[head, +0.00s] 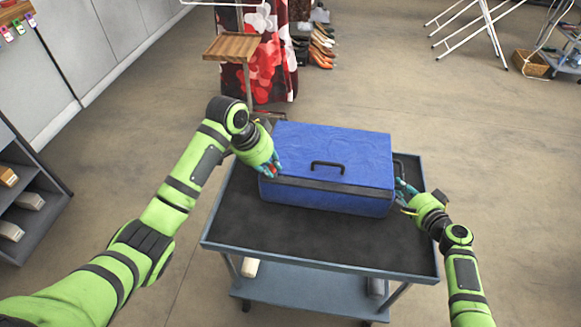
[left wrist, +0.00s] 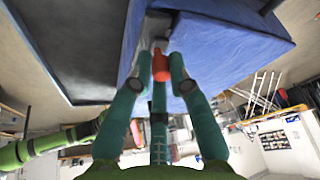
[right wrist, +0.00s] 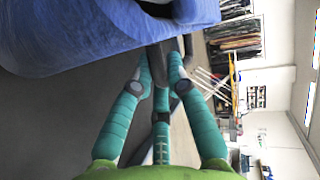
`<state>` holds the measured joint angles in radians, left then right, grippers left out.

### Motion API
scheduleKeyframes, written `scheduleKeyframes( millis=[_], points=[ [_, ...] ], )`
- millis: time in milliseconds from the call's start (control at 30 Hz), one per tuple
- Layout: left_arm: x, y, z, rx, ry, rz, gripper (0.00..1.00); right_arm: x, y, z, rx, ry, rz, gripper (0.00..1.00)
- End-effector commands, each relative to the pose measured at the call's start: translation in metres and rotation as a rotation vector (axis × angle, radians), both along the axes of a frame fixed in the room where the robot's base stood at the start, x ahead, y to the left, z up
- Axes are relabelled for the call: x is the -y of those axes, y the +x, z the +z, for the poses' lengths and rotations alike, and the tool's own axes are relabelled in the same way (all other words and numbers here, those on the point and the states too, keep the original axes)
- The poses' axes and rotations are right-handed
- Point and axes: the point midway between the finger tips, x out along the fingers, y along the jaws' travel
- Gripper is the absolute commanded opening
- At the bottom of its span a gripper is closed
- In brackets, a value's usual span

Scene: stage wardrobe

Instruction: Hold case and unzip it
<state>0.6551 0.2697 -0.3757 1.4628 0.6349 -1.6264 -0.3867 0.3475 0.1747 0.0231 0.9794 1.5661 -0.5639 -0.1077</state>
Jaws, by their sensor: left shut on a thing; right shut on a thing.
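The blue case (head: 340,150) lies on the dark top of a trolley, with a black handle on its lid and a dark band along its upper front edge. My left gripper (head: 272,168) is at the case's front left corner. In the left wrist view, its fingers (left wrist: 161,72) are shut on a red zipper pull (left wrist: 161,62). My right gripper (head: 403,188) is at the case's right end. In the right wrist view, its fingers (right wrist: 161,75) close around a dark strap or handle (right wrist: 154,62) beside the blue fabric (right wrist: 60,35). The lid looks closed.
The grey-blue trolley (head: 300,262) has bare top in front of the case and a lower shelf with a few items. A small wooden stand (head: 231,46) and hanging patterned cloth are behind it. Shelving (head: 30,200) stands at left; open floor lies right.

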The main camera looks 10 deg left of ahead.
Motion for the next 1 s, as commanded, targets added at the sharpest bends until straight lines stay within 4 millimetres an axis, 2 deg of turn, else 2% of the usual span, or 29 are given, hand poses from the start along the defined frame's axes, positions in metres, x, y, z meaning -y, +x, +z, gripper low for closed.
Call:
scheduleKeyframes(
  millis=[300,333,367,400,767,867,1000],
  points=[
    [-0.005,0.002,0.003,0.008,-0.001,0.003,0.0,0.005,0.0,0.0,0.0,-0.005,-0.008,0.0],
    [-0.005,0.002,0.003,0.008,-0.001,0.003,0.23,0.005,0.0,0.0,0.001,-0.005,-0.009,0.0],
    [-0.005,0.002,0.003,0.008,-0.001,0.003,0.35,0.005,0.001,0.0,0.001,-0.005,-0.009,0.0],
    [-0.005,0.002,0.003,0.008,-0.001,0.003,0.42,0.005,0.001,0.0,0.0,-0.004,-0.011,0.0],
    [-0.004,0.0,0.004,0.003,-0.001,0.0,0.42,0.004,0.001,0.001,0.001,-0.003,-0.007,0.0],
    [-0.007,-0.002,0.012,0.005,-0.001,0.0,0.42,0.004,0.001,0.001,0.002,-0.002,-0.007,0.0],
    [-0.015,-0.008,0.037,0.009,0.0,0.0,0.42,0.003,0.001,0.001,0.002,-0.002,-0.006,0.0]
  ],
)
